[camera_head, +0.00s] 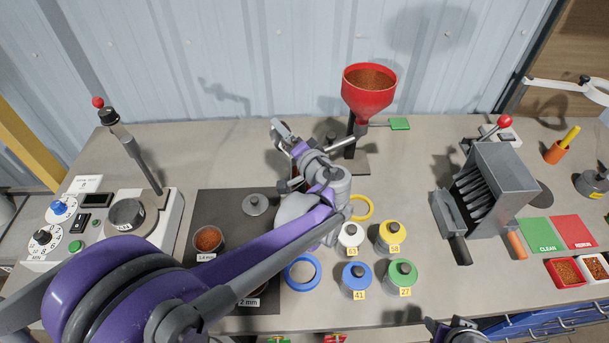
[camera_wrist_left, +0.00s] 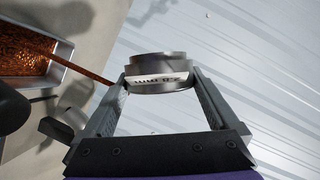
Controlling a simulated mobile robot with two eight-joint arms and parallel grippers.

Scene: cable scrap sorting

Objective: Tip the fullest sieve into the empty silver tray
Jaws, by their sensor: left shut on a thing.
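My left gripper (camera_wrist_left: 160,84) is shut on a round silver sieve (camera_wrist_left: 158,62) with a white label band, whose print I cannot fully read. The sieve is tipped, and a thin brown-orange stream (camera_wrist_left: 88,69) of granules runs from it toward a silver tray (camera_wrist_left: 52,67) holding copper granules at the left of the left wrist view. In the head view my left arm hides most of this. A sieve (camera_head: 208,240) with orange granules stands on the dark mat (camera_head: 225,203), above a 1.4 mm label. My right gripper (camera_head: 455,330) is at the bottom edge, mostly out of frame.
A red hopper (camera_head: 369,98) stands behind my left gripper. Lidded pots (camera_head: 356,275) and a blue ring (camera_head: 302,272) stand right of the mat. A grey riffle box (camera_head: 492,185) is further right, with small granule trays (camera_head: 566,272). A control unit (camera_head: 125,217) is at left.

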